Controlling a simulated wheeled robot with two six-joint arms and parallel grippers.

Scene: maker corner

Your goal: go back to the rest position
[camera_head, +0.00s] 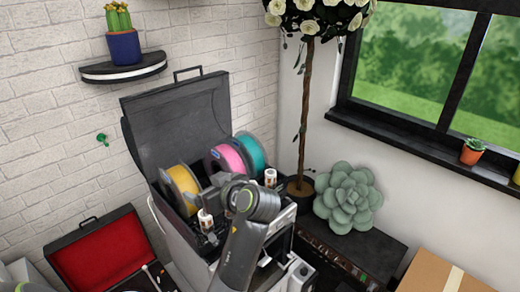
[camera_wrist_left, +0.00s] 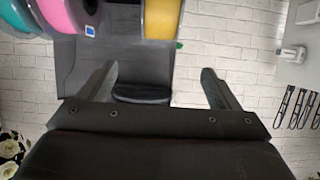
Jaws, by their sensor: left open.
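My left gripper (camera_head: 222,187) is in the middle of the head view, in front of the filament spools, with its fingers partly hidden by my own wrist. In the left wrist view my left gripper (camera_wrist_left: 158,72) shows both fingers spread wide, with nothing between them. My right gripper is in neither view.
A yellow spool (camera_head: 182,188), a pink spool (camera_head: 228,160) and a teal spool (camera_head: 250,152) stand in the open-lidded machine (camera_head: 178,120). A red-lined case (camera_head: 100,255) lies open at left. A potted rose tree (camera_head: 308,120) and succulent (camera_head: 348,198) stand at right.

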